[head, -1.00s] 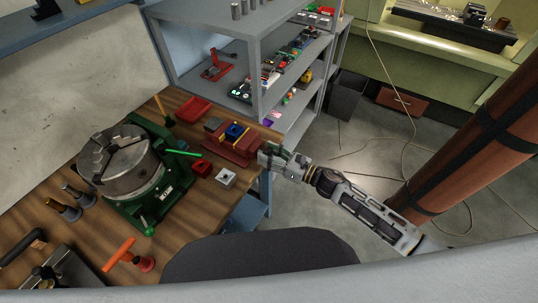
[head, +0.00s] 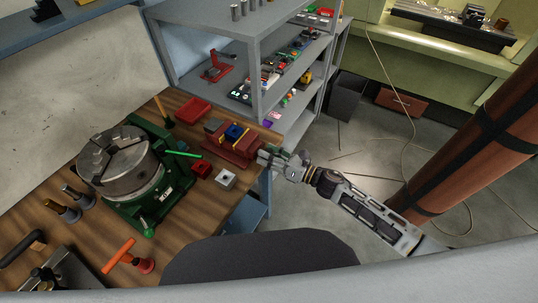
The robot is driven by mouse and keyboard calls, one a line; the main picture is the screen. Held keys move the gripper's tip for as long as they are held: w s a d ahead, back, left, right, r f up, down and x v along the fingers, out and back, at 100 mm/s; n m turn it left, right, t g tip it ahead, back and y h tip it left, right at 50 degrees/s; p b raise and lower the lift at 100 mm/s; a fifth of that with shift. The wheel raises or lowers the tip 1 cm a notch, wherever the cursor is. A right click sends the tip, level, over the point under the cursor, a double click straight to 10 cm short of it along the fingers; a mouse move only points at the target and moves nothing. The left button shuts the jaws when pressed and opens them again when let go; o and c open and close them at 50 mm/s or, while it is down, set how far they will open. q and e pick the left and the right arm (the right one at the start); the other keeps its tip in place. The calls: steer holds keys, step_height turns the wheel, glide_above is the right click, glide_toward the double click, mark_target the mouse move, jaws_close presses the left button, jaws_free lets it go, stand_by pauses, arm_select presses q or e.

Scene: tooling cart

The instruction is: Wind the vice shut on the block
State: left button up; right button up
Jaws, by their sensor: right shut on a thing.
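The red vice (head: 222,147) sits on the wooden bench near its right edge. A blue block (head: 234,132) stands between its jaws, with yellow strips beside it. I cannot tell whether the jaws touch the block. My right gripper (head: 268,157) is at the vice's right end, shut on what appears to be the vice handle, which is mostly hidden by the fingers. My left gripper is not in view.
A green rotary table with a grey chuck (head: 121,163) stands left of the vice. A red tray (head: 194,110), a small red box (head: 201,170) and a silver block (head: 225,179) lie close by. Grey shelves (head: 256,80) rise behind.

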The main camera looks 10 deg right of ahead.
steer(key=o, duration=1)
steer(key=shift+d, duration=0.1)
steer(key=shift+v, duration=5.95)
